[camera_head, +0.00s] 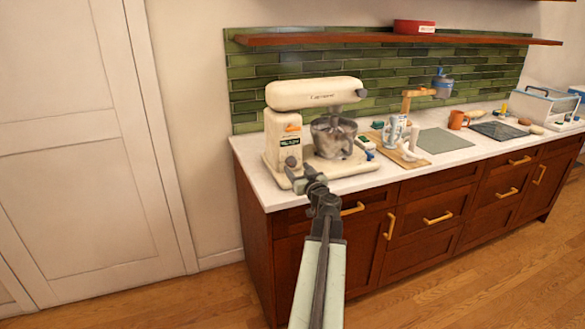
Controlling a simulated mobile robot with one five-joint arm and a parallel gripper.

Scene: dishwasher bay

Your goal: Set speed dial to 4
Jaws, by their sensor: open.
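A cream stand mixer (284,131) stands at the near left end of the white counter, with a metal bowl (334,138) under its head. An orange mark and a dark green label show on its column. My gripper (298,173) is in front of the column's lower part, close to the mixer's base. It is open, with nothing seen between its fingers. A dark grey knob-like shape sits low on the column just at the fingertips; I cannot tell whether it is the speed dial or part of my gripper. Dial numbers cannot be read, and contact is unclear.
Right of the mixer, a wooden board (396,156) holds a glass and white items. Beyond are a grey mat (443,141), an orange mug (457,120) and a clear bin (541,105). A wooden shelf (370,38) runs above. Floor in front of the cabinets is clear.

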